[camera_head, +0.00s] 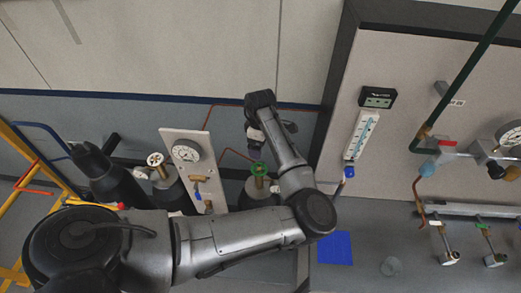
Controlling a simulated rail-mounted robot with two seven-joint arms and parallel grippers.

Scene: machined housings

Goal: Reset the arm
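My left arm comes in from the lower left, runs right to a bent elbow, then folds back up. Its dark far end, where my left gripper (262,115) would be, is up near the blue-grey wall band. The fingers cannot be made out against the dark wrist parts, so I cannot tell whether they are open or shut. I see nothing held there. My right gripper is not in view.
A gauge panel (187,150) and gas cylinders with a green valve (258,169) stand behind my arm. To the right are a thermometer (361,135), a digital display (377,97), pipes and valves on a pale panel. A blue square (335,248) lies below. A yellow frame (15,140) edges the left.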

